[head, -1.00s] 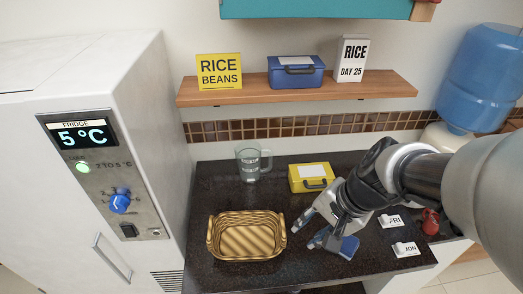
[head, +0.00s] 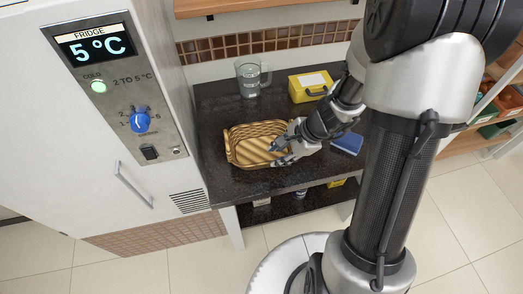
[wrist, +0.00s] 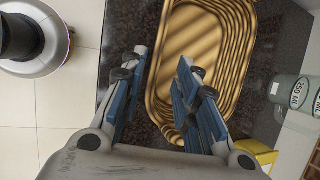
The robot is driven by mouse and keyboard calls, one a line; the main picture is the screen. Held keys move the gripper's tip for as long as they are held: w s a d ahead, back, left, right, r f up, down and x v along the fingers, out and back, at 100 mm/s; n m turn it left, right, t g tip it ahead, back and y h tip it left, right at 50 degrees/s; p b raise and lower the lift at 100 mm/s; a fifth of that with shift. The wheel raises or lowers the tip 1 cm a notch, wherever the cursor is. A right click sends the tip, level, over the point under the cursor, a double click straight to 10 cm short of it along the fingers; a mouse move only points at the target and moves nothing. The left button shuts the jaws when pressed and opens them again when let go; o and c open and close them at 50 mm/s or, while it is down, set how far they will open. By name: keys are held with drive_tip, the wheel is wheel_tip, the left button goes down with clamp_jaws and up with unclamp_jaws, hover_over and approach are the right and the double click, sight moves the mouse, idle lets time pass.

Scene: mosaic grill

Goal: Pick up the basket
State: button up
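A woven tan basket (head: 238,150) sits upright on the dark counter, and it also shows in the wrist view (wrist: 205,40). It looks empty. My gripper (head: 277,154) is at the basket's right end in the head view. In the wrist view my gripper (wrist: 162,57) is open, with its blue-padded fingers apart. The basket's near wall lies between them, one finger outside and the other over the inside. I cannot tell whether either finger touches it. My gripper hides part of the right rim and handle in the head view.
A glass measuring jug (head: 249,76) and a yellow box (head: 309,88) stand behind the basket. A blue object (head: 347,143) lies right of my gripper. The white fridge (head: 175,100) is close on the left. A lower shelf (head: 285,207) runs under the dark counter (head: 214,112).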

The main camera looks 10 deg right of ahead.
sight(270, 162)
drive_tip(key=b+x, duration=0.3)
drive_tip(key=x, duration=0.4)
drive_tip(key=shift+s+a, duration=0.15)
drive_tip(key=shift+a, duration=0.1)
clamp_jaws()
idle(0.4)
